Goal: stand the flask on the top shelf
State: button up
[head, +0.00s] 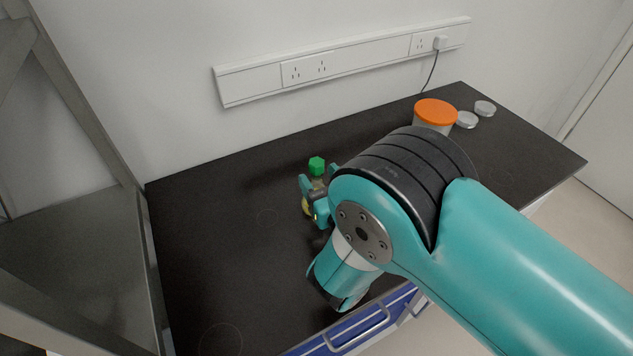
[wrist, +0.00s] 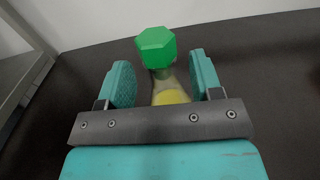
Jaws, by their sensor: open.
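The flask has a green stopper (head: 316,166) and stands on the dark bench, largely hidden by my gripper and arm in the head view. In the wrist view its green stopper (wrist: 156,47) rises above the jaws, and yellow liquid (wrist: 171,97) shows in its body between them. My gripper (wrist: 160,82) is open, with one finger on each side of the flask; I see a gap at the left finger, and cannot tell whether the right one touches. In the head view my gripper (head: 318,184) is low over the bench. A grey metal shelf frame (head: 85,110) stands at the left.
A jar with an orange lid (head: 436,111) and two small silver lids (head: 466,119) sit at the back right of the bench. A wall socket rail (head: 350,62) runs behind. The bench (head: 215,250) is clear left of my gripper. A blue drawer front (head: 350,335) is below the front edge.

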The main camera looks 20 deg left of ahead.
jog(key=shift+r+p, duration=0.35)
jog(key=shift+p, duration=0.25)
jog(key=shift+w+a+f, duration=0.15)
jog(key=shift+w, duration=0.1)
jog(key=shift+f+p+x, duration=0.15)
jog(key=shift+p+x, duration=0.35)
jog(key=shift+x, duration=0.15)
jog(key=shift+f+p+x, duration=0.15)
jog(key=shift+p+x, duration=0.35)
jog(key=shift+x, duration=0.2)
jog(key=shift+w+a, duration=0.15)
jog(key=shift+a, duration=0.1)
jog(key=shift+f, duration=0.1)
grip_shut()
